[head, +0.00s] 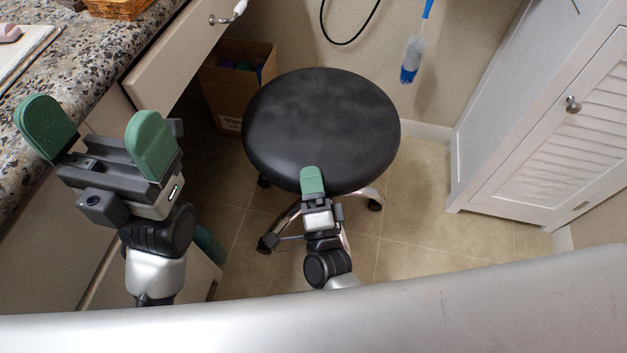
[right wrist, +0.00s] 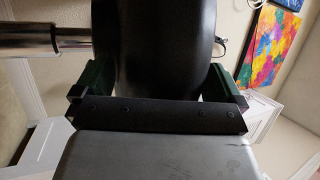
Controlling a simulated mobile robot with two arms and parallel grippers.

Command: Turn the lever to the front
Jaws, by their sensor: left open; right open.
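A small metal lever with a white end (head: 228,15) is on the pale panel at the upper left of the head view. It points up and to the right, and both grippers are well apart from it. My left gripper (head: 97,133) is open and empty, raised near the edge of the speckled counter. My right gripper (head: 312,182) is open at the front edge of the black stool seat. In the right wrist view its green fingers (right wrist: 155,82) stand apart with the dark seat (right wrist: 155,45) beyond them; I cannot tell whether they touch.
The round black stool (head: 320,125) stands mid-floor on a wheeled metal base. A cardboard box (head: 222,95) is behind it to the left. The speckled counter (head: 75,65) runs along the left. A white louvred cabinet (head: 545,140) stands at right, with clear tiled floor (head: 420,215) before it.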

